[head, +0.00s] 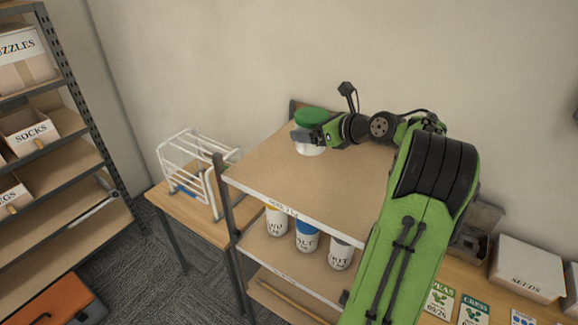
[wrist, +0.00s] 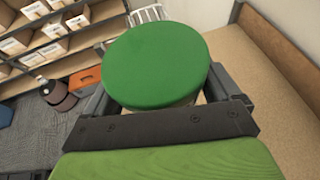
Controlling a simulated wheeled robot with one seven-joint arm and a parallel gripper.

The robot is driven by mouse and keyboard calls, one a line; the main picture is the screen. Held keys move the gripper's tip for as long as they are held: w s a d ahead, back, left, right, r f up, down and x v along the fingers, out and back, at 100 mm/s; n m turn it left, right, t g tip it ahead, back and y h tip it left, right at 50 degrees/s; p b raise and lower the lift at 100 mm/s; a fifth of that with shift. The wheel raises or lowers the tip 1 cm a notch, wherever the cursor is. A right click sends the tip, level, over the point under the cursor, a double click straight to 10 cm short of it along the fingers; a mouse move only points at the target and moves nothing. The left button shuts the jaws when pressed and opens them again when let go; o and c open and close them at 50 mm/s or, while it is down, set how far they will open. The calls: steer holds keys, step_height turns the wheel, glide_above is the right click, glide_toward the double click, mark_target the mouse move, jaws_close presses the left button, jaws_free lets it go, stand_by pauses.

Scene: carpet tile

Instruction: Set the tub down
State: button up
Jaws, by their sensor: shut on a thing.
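The tub has a round green lid and a white body, and shows in the head view (head: 311,117) at the back of the unit's top shelf. My gripper (head: 308,137) is shut on the tub, with its fingers around the sides below the lid. In the wrist view the green lid of the tub (wrist: 155,62) fills the middle and hides most of the body. The top shelf (head: 262,180) lies under the tub. I cannot tell whether the tub's base touches the shelf.
The top shelf is otherwise bare. Several lidded tubs (head: 307,237) stand on the shelf below. A white wire rack (head: 190,165) stands on a table at left. The wall is close behind. A box marked SEEDS (head: 527,268) is at right.

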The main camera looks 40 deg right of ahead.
steer(key=f, duration=0.3)
steer(key=f+b, duration=0.1)
steer(key=f, duration=0.2)
steer(key=f+b, duration=0.1)
steer(key=f, duration=0.2)
steer(key=shift+s+d, duration=0.15)
steer(key=shift+s, duration=0.1)
